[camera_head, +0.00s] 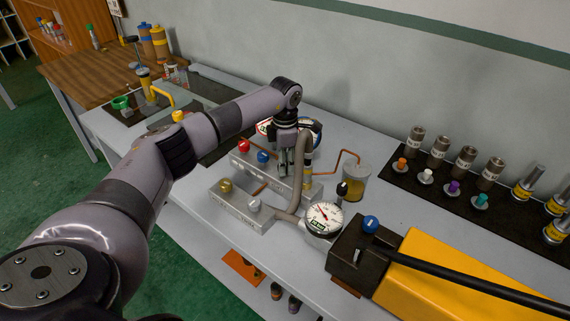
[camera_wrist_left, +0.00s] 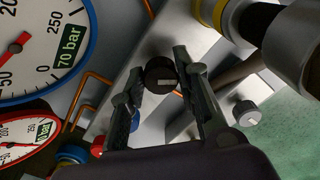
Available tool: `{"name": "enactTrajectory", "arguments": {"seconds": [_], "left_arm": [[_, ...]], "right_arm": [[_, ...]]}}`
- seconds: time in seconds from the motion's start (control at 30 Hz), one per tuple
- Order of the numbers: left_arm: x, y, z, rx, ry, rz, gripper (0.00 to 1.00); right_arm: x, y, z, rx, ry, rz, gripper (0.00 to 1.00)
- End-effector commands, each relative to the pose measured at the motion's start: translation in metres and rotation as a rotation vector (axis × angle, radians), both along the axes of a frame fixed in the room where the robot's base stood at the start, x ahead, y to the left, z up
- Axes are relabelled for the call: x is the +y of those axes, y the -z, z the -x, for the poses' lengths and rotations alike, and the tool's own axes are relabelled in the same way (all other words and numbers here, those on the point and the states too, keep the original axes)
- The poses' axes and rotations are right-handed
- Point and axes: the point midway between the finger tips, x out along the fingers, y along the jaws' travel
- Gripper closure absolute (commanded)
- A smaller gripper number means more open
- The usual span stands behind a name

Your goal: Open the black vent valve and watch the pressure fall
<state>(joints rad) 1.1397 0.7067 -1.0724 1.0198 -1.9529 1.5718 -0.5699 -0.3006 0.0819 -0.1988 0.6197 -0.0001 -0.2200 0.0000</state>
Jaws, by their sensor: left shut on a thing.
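The black vent valve knob (camera_wrist_left: 160,75), with a pale mark on its face, sits between the fingertips of my left gripper in the left wrist view. My left gripper (camera_wrist_left: 156,80) is shut on this knob. In the head view my left gripper (camera_head: 288,170) points down at the steel valve block (camera_head: 241,157) and hides the black knob. A blue-rimmed gauge (camera_wrist_left: 70,40) marked 70 bar and a red-rimmed gauge (camera_wrist_left: 45,135) fill the left of the wrist view. Both have red needles. My right gripper is not in view.
A red knob (camera_head: 243,146) and a blue knob (camera_head: 263,157) stand beside the gripper. A lower block has a brass knob (camera_head: 226,186) and a silver knob (camera_head: 254,205). A white-faced gauge (camera_head: 324,218) and a yellow pump (camera_head: 440,270) stand to the right.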

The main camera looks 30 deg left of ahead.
Motion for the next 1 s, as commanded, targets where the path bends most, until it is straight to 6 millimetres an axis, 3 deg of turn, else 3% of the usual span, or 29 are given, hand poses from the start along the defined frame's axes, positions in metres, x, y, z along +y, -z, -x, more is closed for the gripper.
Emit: {"name": "enactTrajectory", "arguments": {"seconds": [0.6,1.0], "left_arm": [[0.0027,-0.0017,-0.0018,-0.003,-0.569,-0.001,0.99],[0.0037,-0.002,-0.0021,-0.004,-0.792,0.0,0.99]], "right_arm": [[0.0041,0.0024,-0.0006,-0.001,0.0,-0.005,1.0],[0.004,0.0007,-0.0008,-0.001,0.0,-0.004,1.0]]}}
